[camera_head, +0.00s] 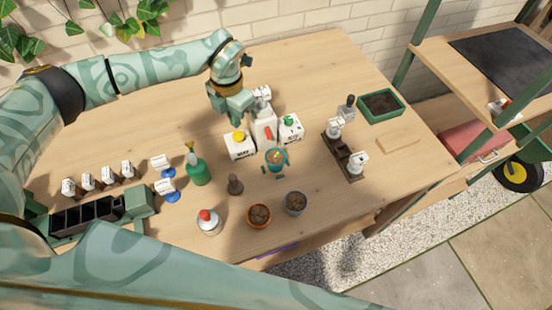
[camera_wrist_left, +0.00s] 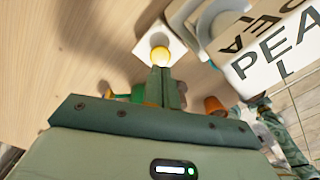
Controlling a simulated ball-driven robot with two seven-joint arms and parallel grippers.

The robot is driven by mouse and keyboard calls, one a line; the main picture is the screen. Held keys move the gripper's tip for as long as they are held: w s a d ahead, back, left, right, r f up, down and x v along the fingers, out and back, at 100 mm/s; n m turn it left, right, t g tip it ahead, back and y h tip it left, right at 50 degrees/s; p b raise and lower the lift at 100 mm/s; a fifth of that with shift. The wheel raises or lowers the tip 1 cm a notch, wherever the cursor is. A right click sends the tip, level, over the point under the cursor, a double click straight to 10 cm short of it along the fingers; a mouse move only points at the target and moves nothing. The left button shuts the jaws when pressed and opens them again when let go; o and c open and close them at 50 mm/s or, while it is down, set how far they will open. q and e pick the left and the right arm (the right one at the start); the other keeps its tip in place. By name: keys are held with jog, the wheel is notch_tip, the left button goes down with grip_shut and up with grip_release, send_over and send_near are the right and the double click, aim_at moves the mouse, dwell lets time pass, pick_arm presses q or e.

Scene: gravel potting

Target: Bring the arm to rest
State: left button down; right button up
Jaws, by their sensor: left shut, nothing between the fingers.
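My left gripper (camera_head: 233,112) hangs over the back middle of the table, its arm coming in from the left. It is shut and holds nothing. In the left wrist view its closed fingers (camera_wrist_left: 166,88) point towards a yellow cap (camera_wrist_left: 160,56) on a white container. In the head view the white carton with the yellow cap (camera_head: 240,148) stands just in front of the gripper. A taller white carton (camera_head: 264,130) is close beside the gripper. My right gripper is out of the picture; a patterned arm link of mine crosses the bottom of the head view.
A carton with a green cap (camera_head: 290,129), a green bottle (camera_head: 197,172), a teal pot (camera_head: 277,160) and a terracotta pot (camera_head: 258,215) stand around the middle. A dark stand (camera_head: 338,150) and a green tray (camera_head: 399,110) are right. Bare table lies left of the gripper.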

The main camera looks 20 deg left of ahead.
pick_arm(q)
jog(key=shift+r+p, duration=0.65)
jog(key=shift+r, duration=0.65)
